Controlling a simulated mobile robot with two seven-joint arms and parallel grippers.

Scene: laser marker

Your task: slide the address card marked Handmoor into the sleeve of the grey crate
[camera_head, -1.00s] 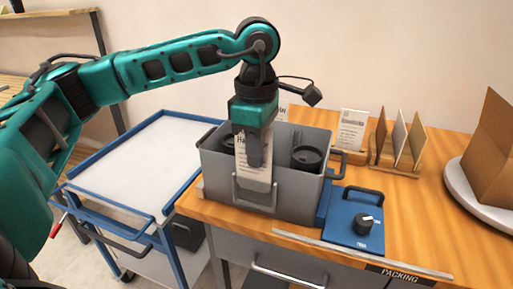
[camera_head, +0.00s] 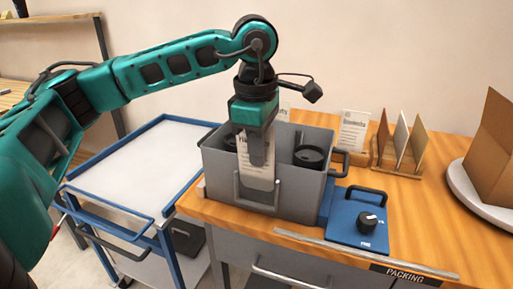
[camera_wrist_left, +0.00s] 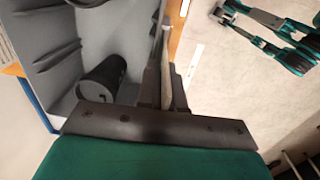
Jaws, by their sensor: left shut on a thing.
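The grey crate (camera_head: 300,200) stands on the wooden bench. Its sleeve (camera_head: 258,205) is a U-shaped grey frame on the front wall. My left gripper (camera_head: 257,162) is shut on the white address card (camera_head: 243,165), upright in front of that wall. The fingers cover the card's middle and only the first letter of its name shows. The card's lower end is at the sleeve's mouth; I cannot tell how far it is inside. In the left wrist view the card (camera_wrist_left: 166,60) shows edge-on between the fingers (camera_wrist_left: 164,88), alongside the crate wall.
Black cups (camera_head: 309,157) sit in the crate. A blue device with a dial (camera_head: 360,220) stands right of it. Behind are another card on a stand (camera_head: 353,130) and a wooden rack (camera_head: 400,150). A cardboard box (camera_head: 490,150) is far right; a blue-framed cart (camera_head: 135,170) is left.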

